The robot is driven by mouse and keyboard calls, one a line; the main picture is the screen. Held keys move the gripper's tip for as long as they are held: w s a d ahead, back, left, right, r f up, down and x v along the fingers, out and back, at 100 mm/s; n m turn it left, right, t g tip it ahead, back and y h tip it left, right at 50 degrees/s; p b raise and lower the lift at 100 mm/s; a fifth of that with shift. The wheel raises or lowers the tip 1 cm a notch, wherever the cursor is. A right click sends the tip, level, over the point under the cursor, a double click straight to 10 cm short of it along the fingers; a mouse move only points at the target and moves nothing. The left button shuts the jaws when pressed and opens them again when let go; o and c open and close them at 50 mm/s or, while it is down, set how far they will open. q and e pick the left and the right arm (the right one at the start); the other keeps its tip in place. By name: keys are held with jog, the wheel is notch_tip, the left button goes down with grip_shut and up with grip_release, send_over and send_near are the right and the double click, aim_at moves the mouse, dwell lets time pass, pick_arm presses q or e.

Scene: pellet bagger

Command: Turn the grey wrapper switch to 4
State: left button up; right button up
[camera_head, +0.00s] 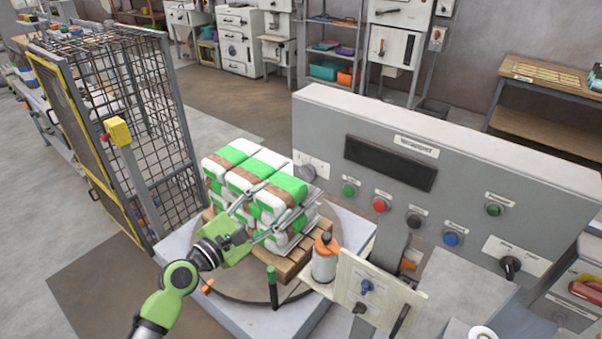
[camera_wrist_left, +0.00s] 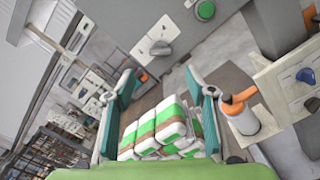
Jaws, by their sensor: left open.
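The grey wrapper switch (camera_head: 306,172) is a round grey knob on a white plate at the left end of the grey control panel (camera_head: 450,150). In the left wrist view the switch (camera_wrist_left: 160,48) shows ahead, between and beyond the fingertips. Its setting is too small to read. My left gripper (camera_head: 303,180) is open and empty, its thin fingers reaching over the bags toward the switch. In the wrist view the open fingers (camera_wrist_left: 158,74) stand wide apart, with no contact on the switch visible. My right gripper is not in view.
Stacked green-and-white bags (camera_head: 245,160) stand on a wooden pallet (camera_head: 290,265) on the turntable (camera_head: 240,285), below my left gripper. An orange-topped white bottle (camera_head: 325,262) and a plate with knobs (camera_head: 375,290) stand to the right. A black knob (camera_head: 510,265) is at the panel's right.

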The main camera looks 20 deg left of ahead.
aim_at(304, 176)
pick_arm(q)
jog(key=p+x, duration=0.1)
jog(key=x, duration=0.9)
jog(key=shift+w+p, duration=0.15)
jog(key=shift+p, duration=0.15)
jog(key=shift+x, duration=0.75)
jog(key=shift+f, duration=0.1)
jog(key=c, duration=1.1)
